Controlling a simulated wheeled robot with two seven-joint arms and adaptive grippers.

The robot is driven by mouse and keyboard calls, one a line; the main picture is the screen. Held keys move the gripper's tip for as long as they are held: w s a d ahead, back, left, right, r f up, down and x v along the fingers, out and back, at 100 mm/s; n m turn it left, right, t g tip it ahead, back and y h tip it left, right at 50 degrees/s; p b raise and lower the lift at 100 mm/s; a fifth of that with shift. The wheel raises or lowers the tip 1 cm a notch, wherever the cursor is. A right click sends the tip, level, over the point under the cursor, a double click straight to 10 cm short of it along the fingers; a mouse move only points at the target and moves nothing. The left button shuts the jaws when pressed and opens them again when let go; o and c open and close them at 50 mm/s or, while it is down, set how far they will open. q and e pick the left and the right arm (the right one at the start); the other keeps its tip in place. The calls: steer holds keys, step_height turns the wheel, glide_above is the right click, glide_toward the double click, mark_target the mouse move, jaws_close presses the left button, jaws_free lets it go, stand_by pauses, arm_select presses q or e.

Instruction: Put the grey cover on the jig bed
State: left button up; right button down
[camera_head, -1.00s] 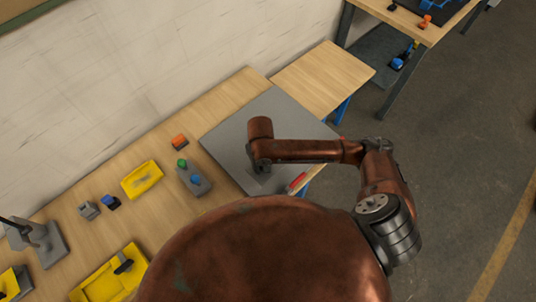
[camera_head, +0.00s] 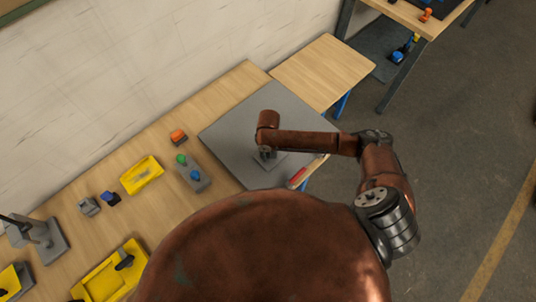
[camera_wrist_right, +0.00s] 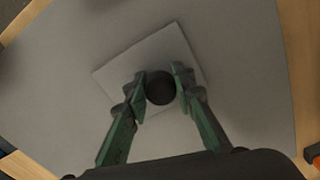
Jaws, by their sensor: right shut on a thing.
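The grey cover (camera_wrist_right: 150,55) is a light grey square plate with a round black knob (camera_wrist_right: 161,90), seen in the right wrist view. My right gripper (camera_wrist_right: 160,83) is shut on this knob, one finger on each side. In the head view my right gripper (camera_head: 266,152) is over the large grey board (camera_head: 235,130), partly hidden by my own arm. The cover lies over this board; I cannot tell whether it touches it. I cannot tell for sure whether the board is the jig bed. My left gripper is not in view.
A grey block with green and blue knobs (camera_head: 193,175), an orange-topped piece (camera_head: 178,136) and a yellow tray (camera_head: 142,174) stand left of the board. A red-handled tool (camera_head: 297,177) lies at its front edge. The wooden side table (camera_head: 322,70) is bare.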

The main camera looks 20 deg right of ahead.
mark_target(268, 153)
steer(key=shift+f, duration=0.1)
steer(key=c, duration=1.7)
jaws_free()
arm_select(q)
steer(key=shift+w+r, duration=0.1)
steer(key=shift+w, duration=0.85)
arm_select(e)
steer(key=shift+o, duration=0.4)
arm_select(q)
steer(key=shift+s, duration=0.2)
arm_select(e)
steer(key=shift+r, duration=0.5)
step_height(268, 153, up, 11)
steer(key=shift+r, duration=0.15)
